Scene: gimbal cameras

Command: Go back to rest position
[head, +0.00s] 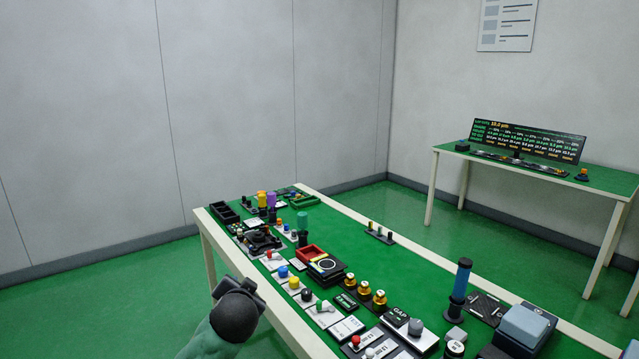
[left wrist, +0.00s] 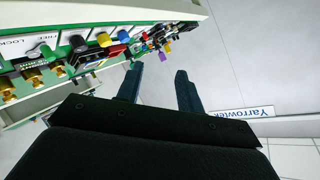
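My left gripper (head: 238,283) is low in the head view, beside the near left edge of the long table and apart from the things on it. In the left wrist view its two fingers (left wrist: 159,75) stand apart with nothing between them, so it is open and empty. My right gripper and arm are in neither view.
The long green-topped table (head: 428,271) carries knobs, buttons, a red tray (head: 311,254), a blue-handled lever (head: 461,282) and a grey-blue box (head: 524,325). A second table (head: 612,181) with a monitor (head: 527,140) stands at the back right. Green floor at left is clear.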

